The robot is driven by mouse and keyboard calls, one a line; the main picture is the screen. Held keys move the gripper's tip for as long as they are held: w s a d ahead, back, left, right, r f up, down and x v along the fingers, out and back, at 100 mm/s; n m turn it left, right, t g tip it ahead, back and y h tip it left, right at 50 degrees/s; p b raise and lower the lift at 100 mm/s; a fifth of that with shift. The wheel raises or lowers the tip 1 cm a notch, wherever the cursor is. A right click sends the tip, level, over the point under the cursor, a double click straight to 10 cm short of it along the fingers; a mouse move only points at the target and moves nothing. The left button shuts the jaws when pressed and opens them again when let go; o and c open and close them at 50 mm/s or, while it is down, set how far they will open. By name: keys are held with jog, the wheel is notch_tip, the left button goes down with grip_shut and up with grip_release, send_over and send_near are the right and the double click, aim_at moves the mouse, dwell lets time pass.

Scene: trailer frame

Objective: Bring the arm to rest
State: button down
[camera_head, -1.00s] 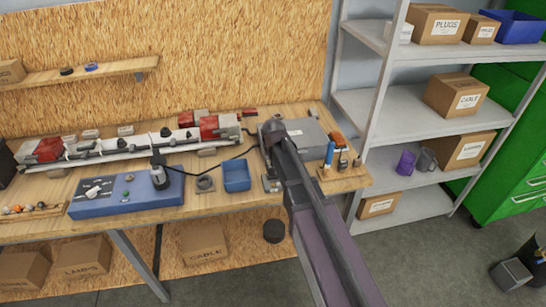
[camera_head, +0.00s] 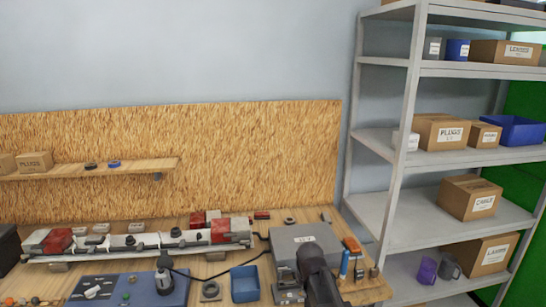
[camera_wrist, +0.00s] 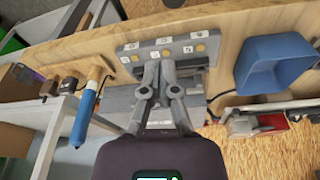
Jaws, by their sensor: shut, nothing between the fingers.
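My gripper (camera_wrist: 160,72) shows in the wrist view with its two grey fingers together and nothing between them. Beyond the fingertips, in the picture, is a grey panel (camera_wrist: 188,48) with yellow round spots and white labels. I cannot tell whether the fingers touch it. In the head view my dark arm rises from the bottom edge in front of the grey box (camera_head: 290,236) on the workbench. The fingers cannot be made out there.
A blue bin (camera_head: 245,284) stands left of my arm, and it also shows in the wrist view (camera_wrist: 275,62). A blue screwdriver-like tool (camera_head: 344,265) stands to the right. The long red-and-white lamp bar (camera_head: 140,241) lies at left. A grey shelf rack (camera_head: 385,142) rises at right.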

jog(key=s+d+f+g, duration=0.1)
jog(key=s+d, duration=0.5)
jog(key=s, duration=0.7)
jog(key=shift+s+d+f+g+b, duration=0.15)
jog(key=shift+s+g+b, duration=0.15)
jog(key=shift+g, duration=0.5)
